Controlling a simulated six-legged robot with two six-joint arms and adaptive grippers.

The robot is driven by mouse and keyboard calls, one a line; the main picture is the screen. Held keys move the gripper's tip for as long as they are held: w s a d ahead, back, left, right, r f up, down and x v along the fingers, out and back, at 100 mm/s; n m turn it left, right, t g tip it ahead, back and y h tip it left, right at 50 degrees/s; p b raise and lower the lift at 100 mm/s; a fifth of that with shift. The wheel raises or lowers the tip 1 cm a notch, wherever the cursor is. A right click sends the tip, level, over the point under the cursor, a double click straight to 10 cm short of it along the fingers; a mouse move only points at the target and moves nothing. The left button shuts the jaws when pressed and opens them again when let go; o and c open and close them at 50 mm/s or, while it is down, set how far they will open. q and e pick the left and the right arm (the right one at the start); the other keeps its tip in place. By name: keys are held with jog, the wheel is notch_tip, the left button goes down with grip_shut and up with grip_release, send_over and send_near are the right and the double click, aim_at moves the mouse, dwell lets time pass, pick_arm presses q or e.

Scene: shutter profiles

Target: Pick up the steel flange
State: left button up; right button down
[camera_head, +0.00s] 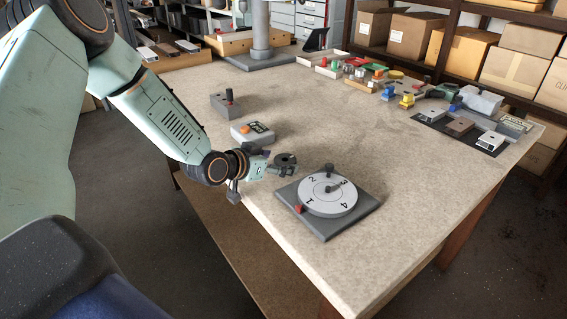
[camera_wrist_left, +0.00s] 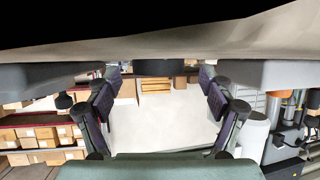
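The steel flange (camera_head: 285,159) is a small dark grey disc with a raised middle, near the table's left edge behind the dial. My left gripper (camera_head: 280,169) is low over the tabletop right at the flange and partly overlaps it. In the left wrist view, which looks upside down, the two fingers of my left gripper (camera_wrist_left: 160,74) stand wide apart. A dark piece, probably the flange (camera_wrist_left: 154,68), shows between the fingertips; I cannot tell whether they touch it. My right gripper is not in view.
A round dial (camera_head: 328,196) numbered 1 to 4 on a grey base stands close to the right of my left gripper. A grey box with an orange button (camera_head: 252,132) and a block with a black knob (camera_head: 226,103) stand behind. The middle tabletop (camera_head: 400,160) is clear.

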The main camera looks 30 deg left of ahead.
pick_arm(q)
jog(key=shift+w+d, duration=0.15)
jog(key=shift+d, duration=0.1)
jog(key=c, duration=0.4)
jog(key=shift+a, duration=0.2)
jog(key=c, duration=0.5)
jog(key=shift+d, duration=0.15)
jog(key=c, duration=0.5)
jog(key=shift+c, duration=0.2)
